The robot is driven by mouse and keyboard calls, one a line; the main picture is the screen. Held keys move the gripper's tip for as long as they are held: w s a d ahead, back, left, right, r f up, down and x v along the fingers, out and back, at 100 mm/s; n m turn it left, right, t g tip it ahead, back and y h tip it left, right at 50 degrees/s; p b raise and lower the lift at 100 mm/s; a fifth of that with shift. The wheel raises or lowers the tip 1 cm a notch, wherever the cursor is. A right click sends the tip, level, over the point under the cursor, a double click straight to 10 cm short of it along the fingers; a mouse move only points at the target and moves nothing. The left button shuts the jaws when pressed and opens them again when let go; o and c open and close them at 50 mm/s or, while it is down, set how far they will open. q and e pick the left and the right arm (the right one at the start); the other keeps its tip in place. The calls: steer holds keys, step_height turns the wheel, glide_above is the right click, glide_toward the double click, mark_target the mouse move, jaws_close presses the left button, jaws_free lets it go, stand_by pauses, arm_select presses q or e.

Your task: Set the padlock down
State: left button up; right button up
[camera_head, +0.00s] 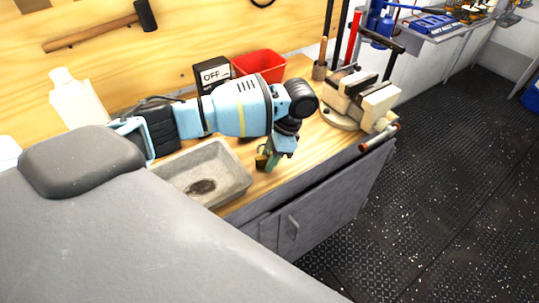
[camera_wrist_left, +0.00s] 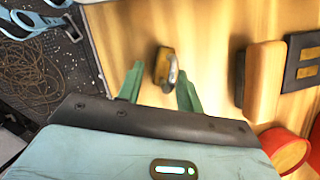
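The padlock (camera_wrist_left: 161,66) is small, with a brassy body and a grey shackle. In the wrist view it is over the pale wooden bench top, between and slightly beyond my left gripper's two green fingertips (camera_wrist_left: 160,76). Gaps show on both sides of it, so the fingers are apart and not closed on it. In the head view my left gripper (camera_head: 270,159) points down at the bench, right of the grey tray, and the padlock (camera_head: 261,161) is a small yellowish spot partly hidden by the fingers. Its contact with the bench is hard to make out.
The grey tray (camera_head: 236,180), with a dark patch inside, is left of the gripper. A red bin (camera_head: 259,66), a black OFF box (camera_head: 212,75) and a vise (camera_head: 360,97) stand on the bench (camera_head: 297,146). A white bottle (camera_head: 77,98) is at the left. Bare wood lies right of the gripper.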

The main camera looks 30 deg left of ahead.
steer(key=shift+a, duration=0.1)
